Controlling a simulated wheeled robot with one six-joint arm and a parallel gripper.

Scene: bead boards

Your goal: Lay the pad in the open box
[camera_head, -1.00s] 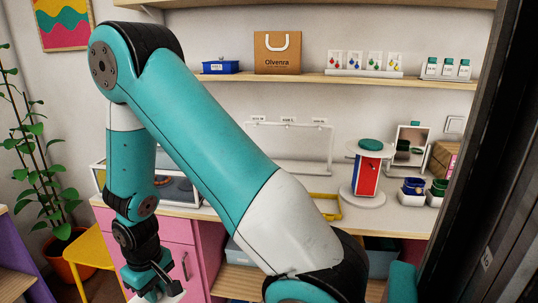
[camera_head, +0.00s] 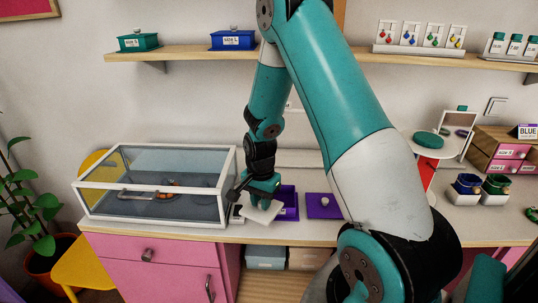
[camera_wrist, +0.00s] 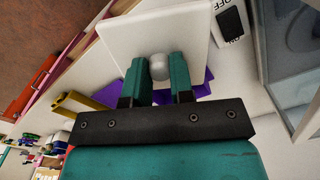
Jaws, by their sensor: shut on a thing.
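My gripper (camera_head: 264,190) is shut on the small round knob of a white square pad (camera_head: 262,211). The pad hangs tilted beneath the fingers, above the counter. In the wrist view, the teal fingers (camera_wrist: 158,75) hold the pale knob, and the pad (camera_wrist: 120,35) spreads out beyond them. The open purple box (camera_head: 289,198) is on the counter just right of and behind the pad, partly hidden by the pad and gripper. A purple lid with a pale knob (camera_head: 323,207) lies right of the box. Purple surfaces show behind the fingers in the wrist view, partly hidden.
A glass display case (camera_head: 160,185) with a white frame stands close left of my gripper. A yellow bar (camera_wrist: 80,103) shows in the wrist view. My arm hides part of the counter right of the lid. Shelf boxes (camera_head: 232,40) are above.

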